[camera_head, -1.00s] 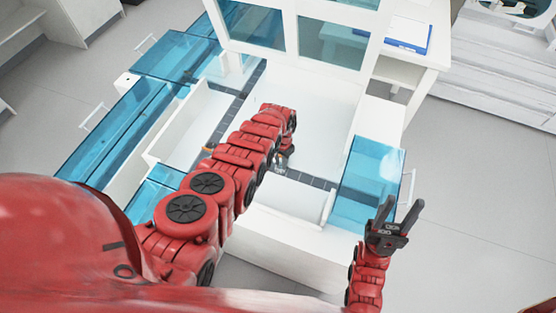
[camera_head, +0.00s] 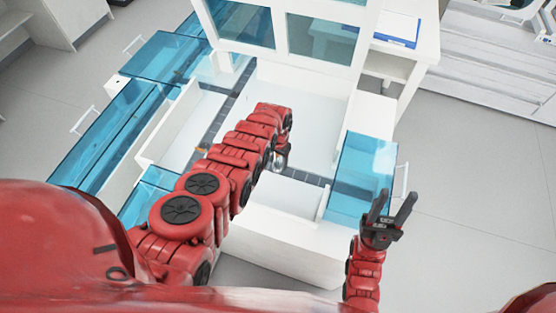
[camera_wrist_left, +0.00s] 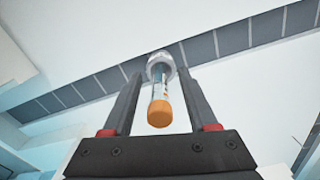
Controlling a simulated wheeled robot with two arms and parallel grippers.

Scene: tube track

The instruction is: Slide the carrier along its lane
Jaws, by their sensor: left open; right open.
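In the left wrist view, a clear tube with an orange cap (camera_wrist_left: 160,112) stands in a round silvery carrier (camera_wrist_left: 160,62) at the dark segmented lane (camera_wrist_left: 208,48). My left gripper (camera_wrist_left: 160,76) is open, with one finger on each side of the tube and carrier. I cannot tell whether the fingers touch them. In the head view the carrier (camera_head: 279,161) shows just below my left wrist, beside the dark lane (camera_head: 299,175); my arm hides most of the left gripper. My right gripper (camera_head: 388,212) is open and empty at the right, fingers pointing up.
White walled trays and blue clear-lidded boxes (camera_head: 364,172) surround the lane. A small orange-brown thing (camera_head: 200,150) shows at the lane's left stretch, partly behind my arm. A white framed panel with blue panes (camera_head: 240,24) stands at the back.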

